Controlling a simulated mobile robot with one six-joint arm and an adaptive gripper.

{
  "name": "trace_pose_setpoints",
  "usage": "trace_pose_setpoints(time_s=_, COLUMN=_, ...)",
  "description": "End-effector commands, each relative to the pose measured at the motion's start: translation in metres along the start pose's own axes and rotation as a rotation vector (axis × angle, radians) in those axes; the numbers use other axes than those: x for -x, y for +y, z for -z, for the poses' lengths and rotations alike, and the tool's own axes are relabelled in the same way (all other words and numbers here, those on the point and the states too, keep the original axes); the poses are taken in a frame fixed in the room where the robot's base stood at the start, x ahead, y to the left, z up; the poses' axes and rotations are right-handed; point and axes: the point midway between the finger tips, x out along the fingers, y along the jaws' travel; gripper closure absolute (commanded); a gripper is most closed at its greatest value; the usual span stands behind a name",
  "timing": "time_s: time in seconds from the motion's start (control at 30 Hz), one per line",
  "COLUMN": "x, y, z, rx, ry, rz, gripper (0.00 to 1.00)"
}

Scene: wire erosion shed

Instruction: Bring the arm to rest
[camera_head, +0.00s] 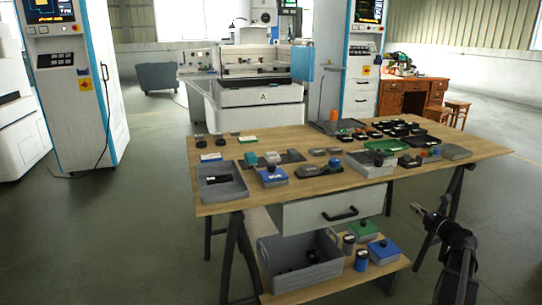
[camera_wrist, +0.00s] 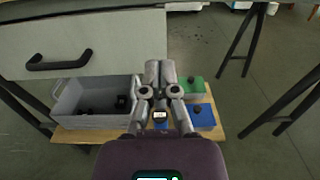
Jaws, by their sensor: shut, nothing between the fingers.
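My gripper (camera_head: 415,208) is in front of the workbench's right end in the head view, in free air beside the trestle leg. In the wrist view my gripper (camera_wrist: 160,68) has its fingers together, with nothing held. It points toward the low shelf (camera_wrist: 90,134) under the bench and hides part of what stands there. My arm comes up from the lower right in the head view.
The wooden workbench (camera_head: 225,148) carries trays and many small parts. Trestle legs (camera_head: 455,190) stand near my arm. Floor at the right is clear.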

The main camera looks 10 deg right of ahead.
Motion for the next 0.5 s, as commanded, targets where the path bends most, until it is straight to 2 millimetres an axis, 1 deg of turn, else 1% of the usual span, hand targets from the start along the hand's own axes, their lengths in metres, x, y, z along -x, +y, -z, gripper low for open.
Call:
trace_pose_setpoints(time_s=0.13, x=-0.004, y=0.008, z=0.002, rx=0.020, ry=0.010, rz=-0.015, gripper=1.00)
trace_pose_setpoints(time_s=0.27, x=-0.015, y=0.029, z=0.007, rx=0.082, ry=0.043, rz=-0.056, gripper=1.00)
trace_pose_setpoints(time_s=0.37, x=-0.026, y=0.056, z=0.015, rx=0.165, ry=0.084, rz=-0.111, gripper=1.00)
trace_pose_setpoints(time_s=0.47, x=-0.040, y=0.090, z=0.025, rx=0.277, ry=0.132, rz=-0.187, gripper=1.00)
trace_pose_setpoints(time_s=0.5, x=-0.045, y=0.106, z=0.030, rx=0.327, ry=0.152, rz=-0.224, gripper=1.00)
